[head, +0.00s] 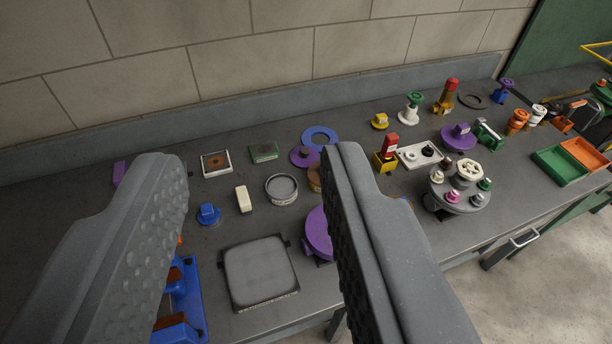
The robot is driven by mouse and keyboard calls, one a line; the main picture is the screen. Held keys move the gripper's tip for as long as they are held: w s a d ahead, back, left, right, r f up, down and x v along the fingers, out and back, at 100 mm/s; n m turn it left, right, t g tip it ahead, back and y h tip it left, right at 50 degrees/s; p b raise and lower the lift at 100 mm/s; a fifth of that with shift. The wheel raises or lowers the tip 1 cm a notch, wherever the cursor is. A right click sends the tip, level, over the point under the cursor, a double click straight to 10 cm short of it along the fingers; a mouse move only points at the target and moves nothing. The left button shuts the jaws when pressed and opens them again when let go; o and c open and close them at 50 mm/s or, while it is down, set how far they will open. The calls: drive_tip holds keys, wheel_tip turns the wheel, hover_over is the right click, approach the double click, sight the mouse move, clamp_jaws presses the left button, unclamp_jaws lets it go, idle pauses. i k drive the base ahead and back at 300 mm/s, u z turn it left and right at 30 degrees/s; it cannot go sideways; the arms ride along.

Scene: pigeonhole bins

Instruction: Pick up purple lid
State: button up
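My gripper (255,162) is open and empty, its two grey padded fingers wide apart above the bench. Several purple things could be the purple lid, and I cannot tell which is. A large purple disc (318,236) lies near the front edge, partly hidden by the right finger. A smaller purple disc (299,158) lies farther back, beside a blue ring (320,137). Another purple disc (459,141) with a block on it sits to the right, outside the fingers. A purple piece (120,172) shows at the left, partly behind the left finger.
Between the fingers are a grey square tray (258,272), a round grey dish (282,188), a cream block (243,199) and a blue knob (208,214). A wall (250,65) closes the back. At right are a round stand (460,198) and green and orange bins (560,167).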

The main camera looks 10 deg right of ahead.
sight(303, 157)
drive_tip(key=u, duration=0.15)
drive_tip(key=i, duration=1.05)
drive_tip(key=z, duration=0.4)
